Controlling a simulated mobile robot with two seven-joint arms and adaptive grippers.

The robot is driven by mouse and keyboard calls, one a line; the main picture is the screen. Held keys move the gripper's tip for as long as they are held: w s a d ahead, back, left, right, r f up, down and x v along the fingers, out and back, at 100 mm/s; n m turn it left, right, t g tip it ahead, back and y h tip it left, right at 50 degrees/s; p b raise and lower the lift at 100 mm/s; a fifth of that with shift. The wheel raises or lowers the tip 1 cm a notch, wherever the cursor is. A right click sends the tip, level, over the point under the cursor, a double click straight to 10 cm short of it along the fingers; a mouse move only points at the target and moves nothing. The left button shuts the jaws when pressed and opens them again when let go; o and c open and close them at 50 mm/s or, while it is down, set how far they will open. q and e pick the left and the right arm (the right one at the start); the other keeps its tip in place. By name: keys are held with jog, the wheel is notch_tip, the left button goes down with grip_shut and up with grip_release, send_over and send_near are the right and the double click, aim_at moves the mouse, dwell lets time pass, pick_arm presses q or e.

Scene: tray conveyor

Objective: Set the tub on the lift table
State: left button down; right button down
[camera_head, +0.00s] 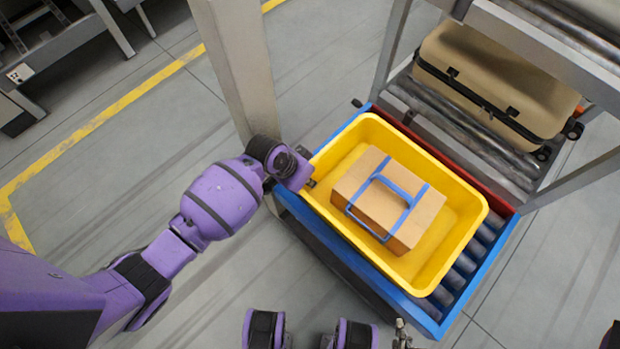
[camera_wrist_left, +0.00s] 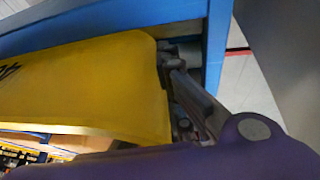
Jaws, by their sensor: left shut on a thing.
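A yellow tub (camera_head: 462,200) holds a cardboard box (camera_head: 365,190) with a blue strap and handle. The tub is over the blue-framed roller table (camera_head: 462,296), which I take to be the lift table. I cannot tell whether it rests fully on the rollers. My left gripper (camera_head: 306,172) is shut on the tub's left rim. In the left wrist view, the yellow tub wall (camera_wrist_left: 95,85) lies against the finger (camera_wrist_left: 190,95), with the blue frame (camera_wrist_left: 110,22) beyond.
A tan suitcase (camera_head: 490,85) lies on a grey roller rack (camera_head: 465,130) behind the table. A grey post (camera_head: 238,65) stands close behind my left gripper. Open floor with a yellow line (camera_head: 90,127) lies to the left.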

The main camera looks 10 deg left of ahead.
pick_arm(q)
jog(key=shift+w+d+r, duration=0.1)
jog(key=shift+w+r, duration=0.1)
jog(key=shift+r, duration=0.05)
pick_arm(e)
jog(key=shift+r, duration=0.1)
pick_arm(q)
jog(key=c, duration=2.3)
grip_release()
jog(key=shift+s+a+f, duration=0.15)
jog(key=shift+a+f, duration=0.05)
jog(key=shift+f, duration=0.05)
jog(key=o, duration=0.4)
pick_arm(e)
jog(key=shift+s, duration=0.1)
